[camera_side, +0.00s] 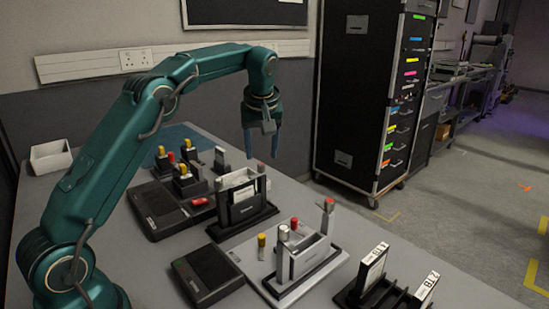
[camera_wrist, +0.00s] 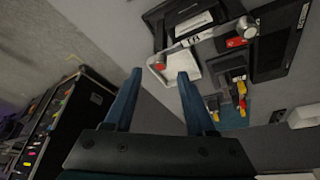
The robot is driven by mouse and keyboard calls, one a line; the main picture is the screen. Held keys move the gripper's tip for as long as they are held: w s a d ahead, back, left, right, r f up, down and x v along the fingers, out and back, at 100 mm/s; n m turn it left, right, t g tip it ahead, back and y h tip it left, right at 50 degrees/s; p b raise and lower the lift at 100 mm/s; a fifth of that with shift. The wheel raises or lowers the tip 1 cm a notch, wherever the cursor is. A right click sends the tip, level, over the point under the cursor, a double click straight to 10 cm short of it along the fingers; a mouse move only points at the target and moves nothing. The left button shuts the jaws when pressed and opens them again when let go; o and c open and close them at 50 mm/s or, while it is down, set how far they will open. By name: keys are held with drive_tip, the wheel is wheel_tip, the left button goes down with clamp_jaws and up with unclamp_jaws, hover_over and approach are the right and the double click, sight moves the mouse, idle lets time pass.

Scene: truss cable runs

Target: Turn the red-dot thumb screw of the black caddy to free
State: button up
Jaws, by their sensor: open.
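The black caddy (camera_side: 240,213) stands mid-table, with pale card-like pieces in it. In the wrist view it (camera_wrist: 157,22) is at the top, with a light bar across it. A thumb screw with a red dot (camera_wrist: 160,66) is at the bar's left end. In the side view a silver knob (camera_side: 261,168) stands at the caddy's right end; its dot cannot be made out. A plain pale knob (camera_wrist: 247,30) is at the bar's other end.
A pale caddy (camera_side: 300,262) with red-topped knobs stands in front on the right. A black unit (camera_side: 160,212) with yellow and red caps is on the left. A black box (camera_side: 207,275) and a slotted rack (camera_side: 385,295) are nearer. A tall black cabinet (camera_side: 350,100) stands beyond the table.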

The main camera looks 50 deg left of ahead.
sight(261, 164)
drive_tip(key=shift+x, duration=1.95)
clamp_jaws()
